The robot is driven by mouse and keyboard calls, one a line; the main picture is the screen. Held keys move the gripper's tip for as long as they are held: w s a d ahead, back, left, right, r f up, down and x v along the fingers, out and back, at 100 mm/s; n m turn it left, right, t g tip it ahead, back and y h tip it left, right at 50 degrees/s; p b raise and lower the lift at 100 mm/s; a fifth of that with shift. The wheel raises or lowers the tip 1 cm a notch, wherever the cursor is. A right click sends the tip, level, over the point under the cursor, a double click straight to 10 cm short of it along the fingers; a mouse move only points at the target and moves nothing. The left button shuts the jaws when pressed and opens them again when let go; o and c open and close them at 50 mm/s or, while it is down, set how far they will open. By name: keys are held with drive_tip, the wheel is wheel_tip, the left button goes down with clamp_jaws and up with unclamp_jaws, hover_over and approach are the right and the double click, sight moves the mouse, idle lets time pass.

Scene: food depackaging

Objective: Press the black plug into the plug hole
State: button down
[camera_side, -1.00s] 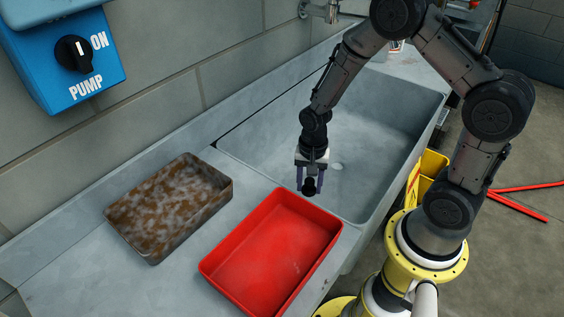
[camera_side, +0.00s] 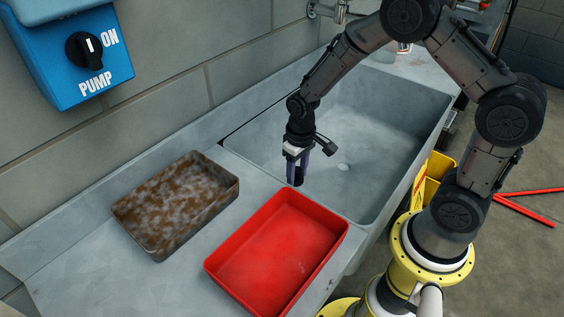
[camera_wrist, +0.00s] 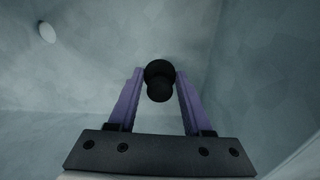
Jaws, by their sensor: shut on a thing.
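My gripper (camera_wrist: 159,88) is shut on the black plug (camera_wrist: 159,80), which sits between the tips of its purple fingers. In the side view my gripper (camera_side: 297,172) points down over the near left part of the grey sink basin (camera_side: 385,125), close to the red tray. The plug there is dark and partly hidden by the fingers. The plug hole shows as a pale round spot (camera_side: 343,167) on the basin floor, to the right of my gripper. In the wrist view the pale spot (camera_wrist: 47,32) lies at the upper left, apart from the plug.
A red tray (camera_side: 338,236) stands on the counter just in front of my gripper. A tap (camera_side: 328,10) is on the back wall, and a blue pump switch box (camera_side: 60,60) hangs at the left.

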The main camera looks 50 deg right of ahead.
sight(334, 201)
drive_tip(key=s+d+f+m, duration=0.1)
drive_tip(key=s+d, duration=0.3)
drive_tip(key=s, duration=0.5)
drive_tip(key=shift+s+d+f+m, duration=0.3)
drive_tip(key=shift+d+m, duration=0.1)
drive_tip(key=shift+m, duration=0.3)
drive_tip(key=shift+f, duration=0.1)
drive_tip(key=shift+f, duration=2.8)
drive_tip(key=shift+f, duration=0.8)
drive_tip(key=shift+c, duration=1.2)
unclamp_jaws()
wheel_tip(334, 201, up, 14)
